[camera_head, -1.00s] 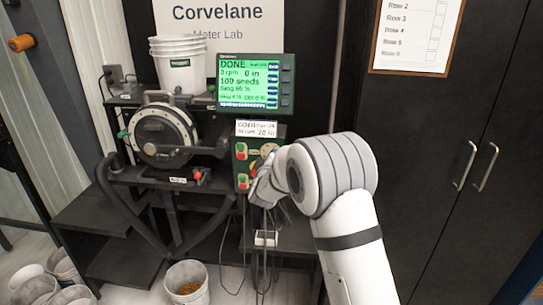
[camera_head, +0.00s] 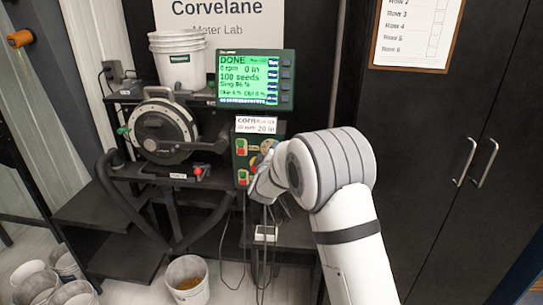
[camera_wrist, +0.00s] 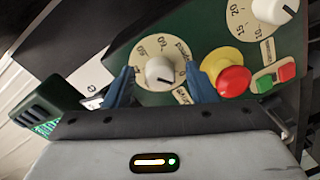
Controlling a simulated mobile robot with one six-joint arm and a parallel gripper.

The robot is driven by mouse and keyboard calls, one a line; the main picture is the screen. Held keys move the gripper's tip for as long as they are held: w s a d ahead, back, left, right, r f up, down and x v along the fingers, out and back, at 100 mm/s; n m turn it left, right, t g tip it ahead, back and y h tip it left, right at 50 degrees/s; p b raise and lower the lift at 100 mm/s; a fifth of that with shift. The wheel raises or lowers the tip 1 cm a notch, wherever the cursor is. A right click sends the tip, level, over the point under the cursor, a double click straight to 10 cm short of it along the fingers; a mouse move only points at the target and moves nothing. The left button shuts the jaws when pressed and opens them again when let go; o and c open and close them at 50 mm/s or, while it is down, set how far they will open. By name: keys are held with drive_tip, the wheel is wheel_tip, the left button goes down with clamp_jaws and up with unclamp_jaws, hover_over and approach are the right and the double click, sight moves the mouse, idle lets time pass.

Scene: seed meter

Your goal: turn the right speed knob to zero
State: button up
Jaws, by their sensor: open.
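A white round knob (camera_wrist: 160,73) on a cream dial (camera_wrist: 148,50) sits on the green control panel (camera_wrist: 210,35) in the wrist view. The dial has printed numbers and a "speed"-like word, partly blurred. My gripper (camera_wrist: 160,88) is open, its two blue fingers on either side of this knob, with gaps visible. A second white knob (camera_wrist: 273,9) with a numbered dial is at the upper right of the wrist view. In the head view, my gripper (camera_head: 257,188) is at the panel (camera_head: 240,160) and hides its lower right part.
A red mushroom button (camera_wrist: 233,81) on a yellow base is close right of my right finger. Green and red buttons (camera_wrist: 275,78) lie beyond it. The lit display (camera_head: 250,79) reads DONE above the panel. Cables (camera_head: 256,240) hang below my gripper.

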drive_tip(key=s+b, duration=0.1)
drive_tip(key=s, duration=0.6)
drive_tip(key=shift+s+r, duration=0.3)
drive_tip(key=shift+s, duration=0.1)
drive_tip(key=s+d+m+g, duration=0.4)
drive_tip(key=s+d, duration=0.3)
drive_tip(key=s, duration=0.6)
drive_tip(key=s+d+f+m+g, duration=0.1)
drive_tip(key=s+d+m+g, duration=0.3)
drive_tip(key=s, duration=0.9)
drive_tip(key=s+d+m+g, duration=0.4)
drive_tip(key=s+d+g, duration=0.2)
drive_tip(key=s+d, duration=0.5)
drive_tip(key=shift+s+f+g, duration=0.15)
drive_tip(key=shift+s+g, duration=0.15)
drive_tip(key=shift+s, duration=0.7)
